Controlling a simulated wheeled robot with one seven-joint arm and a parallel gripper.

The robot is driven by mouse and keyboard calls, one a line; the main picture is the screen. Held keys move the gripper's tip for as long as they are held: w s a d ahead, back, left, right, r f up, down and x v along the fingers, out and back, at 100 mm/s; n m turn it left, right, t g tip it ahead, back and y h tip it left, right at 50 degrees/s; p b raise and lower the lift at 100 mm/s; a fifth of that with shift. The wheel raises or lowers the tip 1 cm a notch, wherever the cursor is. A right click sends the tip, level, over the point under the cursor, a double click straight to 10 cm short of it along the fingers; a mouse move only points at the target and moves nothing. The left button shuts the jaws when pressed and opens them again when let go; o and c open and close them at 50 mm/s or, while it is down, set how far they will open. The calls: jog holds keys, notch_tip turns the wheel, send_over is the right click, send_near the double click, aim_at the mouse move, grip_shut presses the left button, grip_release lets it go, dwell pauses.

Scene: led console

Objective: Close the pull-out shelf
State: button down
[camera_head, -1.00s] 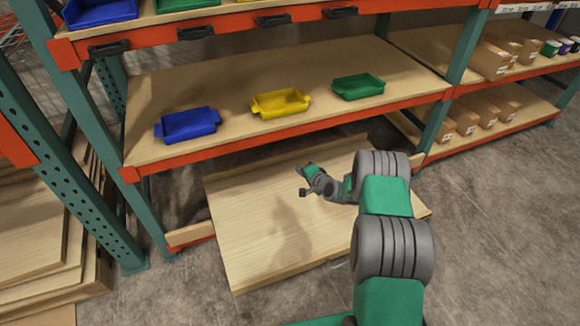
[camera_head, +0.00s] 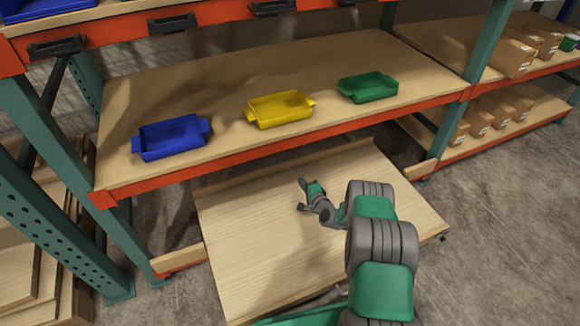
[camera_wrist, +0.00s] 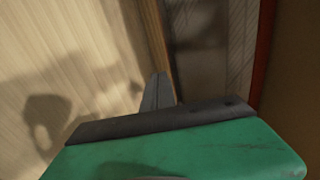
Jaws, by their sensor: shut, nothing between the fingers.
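The pull-out shelf (camera_head: 250,243) is a light wooden board at the bottom of the rack. It sticks out toward me from under the fixed shelf with the bins. My gripper (camera_head: 303,194) is above the board in the head view, and my arm reaches over the board's right part. In the wrist view my gripper's fingers (camera_wrist: 158,92) are together and empty, near a raised wooden edge of the pull-out shelf (camera_wrist: 60,60). Whether the fingers touch that edge I cannot tell. My arm hides part of the board's front and right side.
The fixed shelf above has an orange front beam (camera_head: 290,148) and holds a blue bin (camera_head: 172,138), a yellow bin (camera_head: 280,109) and a green bin (camera_head: 367,87). A teal upright (camera_head: 75,190) stands at the left. The concrete floor (camera_head: 490,230) at right is clear.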

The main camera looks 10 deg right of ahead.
aim_at(287, 164)
jog(key=b+x, duration=0.6)
jog(key=x, duration=0.5)
jog(key=shift+w+a+b, duration=0.2)
jog(key=shift+w+b, duration=0.1)
jog(key=shift+w, duration=0.1)
jog(key=shift+w+a+r, duration=0.1)
jog(key=shift+w+r, duration=0.2)
jog(key=shift+w, duration=0.15)
